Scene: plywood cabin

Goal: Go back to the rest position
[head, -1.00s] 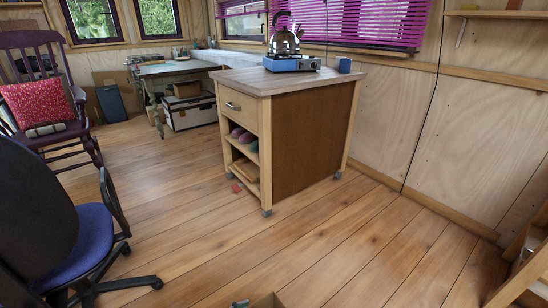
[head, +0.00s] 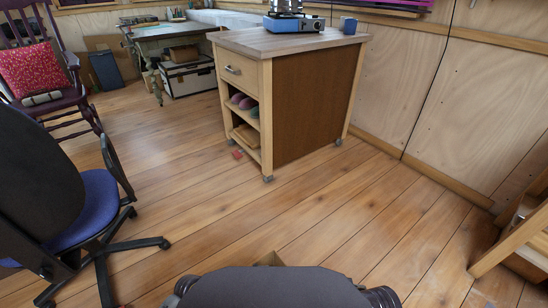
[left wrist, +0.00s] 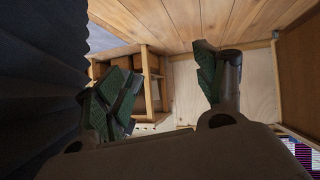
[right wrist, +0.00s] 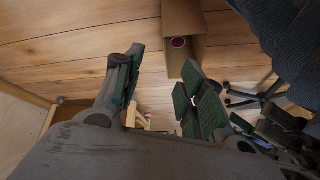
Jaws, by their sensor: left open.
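My left gripper (left wrist: 158,85) shows in the left wrist view with its two green-padded fingers wide apart and nothing between them. My right gripper (right wrist: 163,85) shows in the right wrist view, also with its fingers spread and nothing held between them. Neither gripper shows clearly in the head view, where a dark grey part of my own body fills the bottom middle.
A wooden kitchen cart (head: 310,120) stands ahead with a blue camping stove (head: 294,23) and a blue mug (head: 349,25) on top. An office chair (head: 98,200) is at left. A cardboard box (right wrist: 186,18) stands on the floor.

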